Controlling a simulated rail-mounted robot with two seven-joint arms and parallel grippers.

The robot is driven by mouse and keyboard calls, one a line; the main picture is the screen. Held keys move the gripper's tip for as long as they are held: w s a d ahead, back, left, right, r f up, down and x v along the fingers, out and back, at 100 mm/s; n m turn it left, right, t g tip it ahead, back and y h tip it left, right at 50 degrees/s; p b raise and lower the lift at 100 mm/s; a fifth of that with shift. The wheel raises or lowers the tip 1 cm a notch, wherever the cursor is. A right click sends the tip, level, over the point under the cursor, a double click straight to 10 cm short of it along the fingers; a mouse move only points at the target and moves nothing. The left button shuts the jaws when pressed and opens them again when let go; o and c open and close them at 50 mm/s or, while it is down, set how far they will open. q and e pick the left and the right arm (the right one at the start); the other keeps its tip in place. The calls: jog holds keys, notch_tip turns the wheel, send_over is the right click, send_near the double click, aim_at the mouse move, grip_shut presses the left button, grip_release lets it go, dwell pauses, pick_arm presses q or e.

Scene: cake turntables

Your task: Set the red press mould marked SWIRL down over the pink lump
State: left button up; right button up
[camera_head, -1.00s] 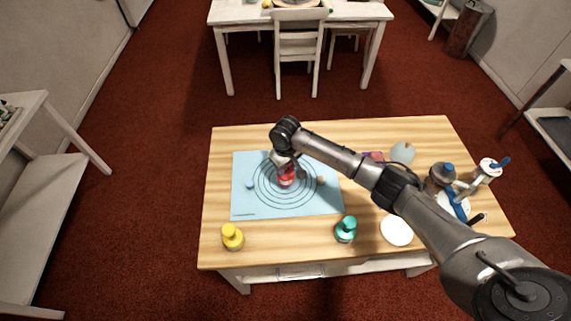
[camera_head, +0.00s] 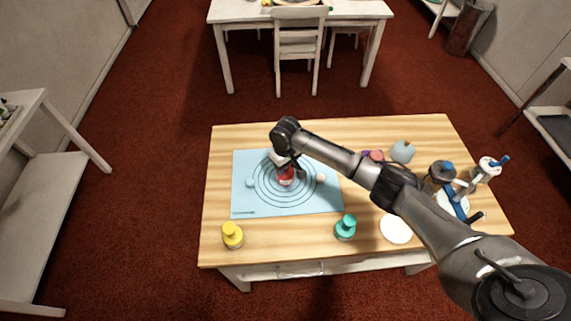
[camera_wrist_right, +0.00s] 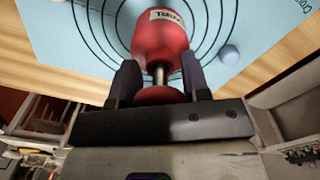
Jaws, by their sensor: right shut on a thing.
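The red press mould (camera_head: 286,174) is over the rings of the blue mat, below my right gripper (camera_head: 284,163). In the right wrist view the mould (camera_wrist_right: 160,40) hangs from a metal stem. My right gripper (camera_wrist_right: 160,85) is shut on its red knob (camera_wrist_right: 158,96). A white label (camera_wrist_right: 166,16) shows on the mould, but I cannot read it surely. A small pale peach or pinkish lump (camera_head: 320,177) lies right of the mould. What is under the mould is hidden, and I cannot tell whether it touches anything. My left gripper is not in view.
A pale blue lump (camera_head: 250,183) sits left on the blue mat (camera_head: 242,203). A yellow bottle (camera_head: 232,236), a teal bottle (camera_head: 345,228) and a white disc (camera_head: 396,229) stand in front. Pots and tools crowd the table's right. The left back corner is bare.

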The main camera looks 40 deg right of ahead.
jog(key=shift+f, duration=0.65)
jog(key=shift+f+b, duration=0.45)
jog(key=shift+f, duration=0.5)
jog(key=o, duration=1.4)
jog(key=shift+r, duration=0.15)
